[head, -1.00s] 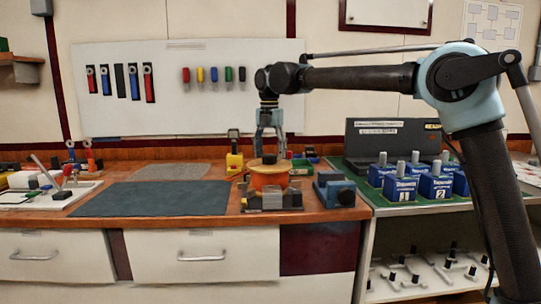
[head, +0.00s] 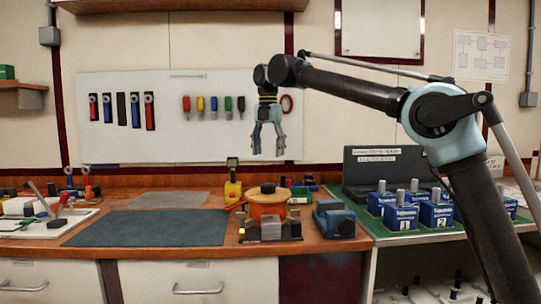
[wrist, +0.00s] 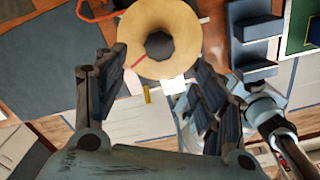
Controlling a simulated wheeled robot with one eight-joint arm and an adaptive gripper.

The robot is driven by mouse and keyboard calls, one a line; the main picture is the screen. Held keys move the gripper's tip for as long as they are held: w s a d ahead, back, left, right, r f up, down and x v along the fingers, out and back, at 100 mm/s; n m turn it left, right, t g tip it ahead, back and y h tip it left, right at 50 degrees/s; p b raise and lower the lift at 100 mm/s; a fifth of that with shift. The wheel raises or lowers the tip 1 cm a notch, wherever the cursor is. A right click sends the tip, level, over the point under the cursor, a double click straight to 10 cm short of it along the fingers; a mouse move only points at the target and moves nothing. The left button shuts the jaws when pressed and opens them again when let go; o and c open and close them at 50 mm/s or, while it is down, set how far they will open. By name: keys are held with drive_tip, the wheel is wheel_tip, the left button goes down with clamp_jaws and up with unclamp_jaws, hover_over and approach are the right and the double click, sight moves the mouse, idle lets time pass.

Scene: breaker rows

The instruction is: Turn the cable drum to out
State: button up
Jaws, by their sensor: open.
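The cable drum (head: 267,206) stands on the wooden bench, with an orange side, a tan top and a dark knob at its centre. In the wrist view the drum (wrist: 160,22) is a tan ring seen from above with a dark centre and a thin red line on its lower left. My gripper (head: 267,152) hangs above the drum, pointing down, open and empty, clear of it. In the wrist view my gripper (wrist: 160,75) has its fingers apart, with the drum beyond them. Any "out" marking is too small to read.
A blue block device (head: 340,218) stands right of the drum and a yellow device (head: 233,186) behind it. A dark mat (head: 150,228) at left is bare. Blue numbered boxes (head: 436,213) stand at right. Tools (head: 213,105) hang on the wall panel.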

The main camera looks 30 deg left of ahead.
drive_tip(key=shift+c, duration=0.3)
